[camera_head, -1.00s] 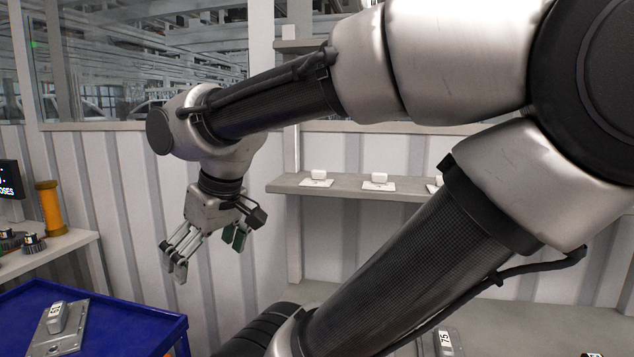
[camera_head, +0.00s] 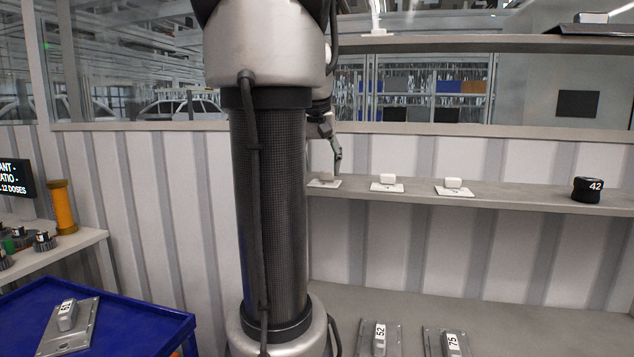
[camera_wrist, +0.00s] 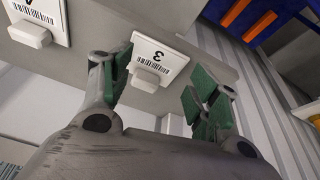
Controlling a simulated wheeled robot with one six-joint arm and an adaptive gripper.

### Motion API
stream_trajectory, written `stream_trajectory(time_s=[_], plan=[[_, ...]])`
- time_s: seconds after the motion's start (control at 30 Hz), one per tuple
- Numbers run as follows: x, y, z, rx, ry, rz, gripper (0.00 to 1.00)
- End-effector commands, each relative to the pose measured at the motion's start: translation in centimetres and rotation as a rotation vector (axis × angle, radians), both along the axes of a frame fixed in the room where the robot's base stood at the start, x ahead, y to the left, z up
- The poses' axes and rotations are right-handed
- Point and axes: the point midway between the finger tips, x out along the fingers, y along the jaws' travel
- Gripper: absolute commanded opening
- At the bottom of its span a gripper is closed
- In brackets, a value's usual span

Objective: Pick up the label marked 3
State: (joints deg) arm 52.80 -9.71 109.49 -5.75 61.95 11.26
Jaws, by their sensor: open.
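The label marked 3 (camera_wrist: 158,57) is a white plate with a barcode and a white block grip, on the shelf edge in the wrist view. My gripper (camera_wrist: 160,82) is open, its green-padded fingers on either side of this label, with nothing held. In the head view my gripper (camera_head: 335,150) is mostly hidden behind my arm, just above the leftmost white label (camera_head: 323,182) on the shelf. The numbers on the shelf labels are too small to read there.
A neighbouring label (camera_wrist: 38,18), its number partly cut off, lies beside it in the wrist view. The shelf (camera_head: 520,197) also holds two more white labels and a black round part marked 42 (camera_head: 586,190). A blue cart (camera_head: 130,325) stands at lower left.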

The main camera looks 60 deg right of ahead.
Motion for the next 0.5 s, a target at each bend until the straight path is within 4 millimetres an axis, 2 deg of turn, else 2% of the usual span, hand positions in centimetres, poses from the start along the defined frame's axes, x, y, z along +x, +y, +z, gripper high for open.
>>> stream_trajectory(time_s=[0.03, 0.07, 0.13, 0.2, 0.5], plan=[[0.1, -1.5, 1.4, -0.016, -0.012, -0.040, 0.61], [0.4, -2.0, 2.3, -0.026, -0.021, -0.057, 0.61], [0.7, -2.6, 4.4, -0.051, -0.042, -0.093, 0.61], [0.6, -2.7, 5.3, -0.055, -0.054, -0.137, 0.61], [0.7, -3.5, 2.1, -0.041, -0.056, -0.167, 0.61]])
